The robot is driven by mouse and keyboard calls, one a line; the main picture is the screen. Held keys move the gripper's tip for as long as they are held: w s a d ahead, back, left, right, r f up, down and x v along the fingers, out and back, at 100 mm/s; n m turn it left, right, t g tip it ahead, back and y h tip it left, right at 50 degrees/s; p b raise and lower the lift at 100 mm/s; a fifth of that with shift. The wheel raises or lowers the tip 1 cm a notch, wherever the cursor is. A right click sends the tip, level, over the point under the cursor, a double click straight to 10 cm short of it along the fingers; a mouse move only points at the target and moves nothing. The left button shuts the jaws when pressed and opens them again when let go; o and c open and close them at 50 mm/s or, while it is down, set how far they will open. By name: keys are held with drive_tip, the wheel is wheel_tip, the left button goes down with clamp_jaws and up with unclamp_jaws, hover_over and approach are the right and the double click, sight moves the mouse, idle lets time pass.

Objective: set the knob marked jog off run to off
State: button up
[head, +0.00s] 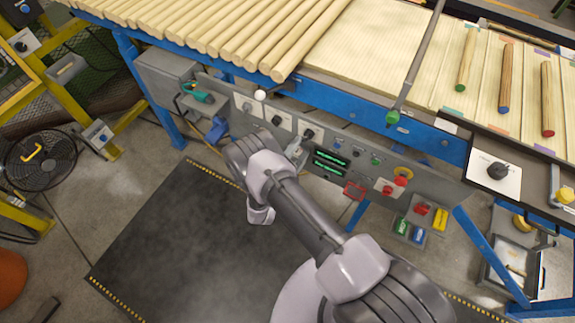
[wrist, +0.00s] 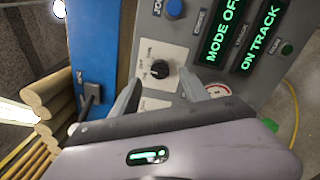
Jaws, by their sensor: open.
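A black rotary knob (wrist: 159,73) on a white plate is on the grey control panel in the wrist view. Small labels stand around it, too small to read surely as jog, off and run. Its pointer direction is unclear. In the head view this appears to be the knob (head: 308,133) left of the green displays. My gripper (wrist: 165,93) is open and empty. Its two fingers point at the panel, one on each side below the knob, apart from it. In the head view my gripper (head: 295,150) is close to the panel, partly hidden by my arm.
Green displays (head: 330,160) read MODE OFF and ON TRACK in the wrist view (wrist: 220,30). Similar knobs (head: 276,120) sit left on the panel; red buttons (head: 402,176) sit right. A blue rail (head: 320,97) and wooden rods (head: 225,30) lie above. The dark floor mat (head: 160,230) is clear.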

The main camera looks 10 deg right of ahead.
drive_tip(key=p+v, duration=0.1)
drive_tip(key=v, duration=1.1)
drive_tip(key=shift+s+a, duration=0.15)
drive_tip(key=shift+s, duration=0.1)
drive_tip(key=w+d+r+m+g+h+b, duration=0.1)
drive_tip(key=d+r+m+g+h, duration=0.15)
drive_tip(key=r+m+g, duration=0.35)
drive_tip(key=d+r+m+g+h, duration=0.2)
drive_tip(key=d+r+g, duration=0.15)
drive_tip(key=r, duration=0.55)
drive_tip(key=s+d+r+m+g+y+b, duration=0.1)
drive_tip(key=s+d+r+m+g+y, duration=0.4)
drive_tip(key=r, duration=0.4)
drive_tip(key=s+a+r+m+t+y+b, duration=0.3)
drive_tip(key=s+r+m+y, duration=0.4)
drive_tip(key=s+r+y, duration=0.5)
drive_tip(key=s+a+r+t, duration=0.1)
drive_tip(key=s+t, duration=0.1)
drive_tip(key=shift+s+a+t, duration=0.2)
drive_tip(key=shift+s+t, duration=0.15)
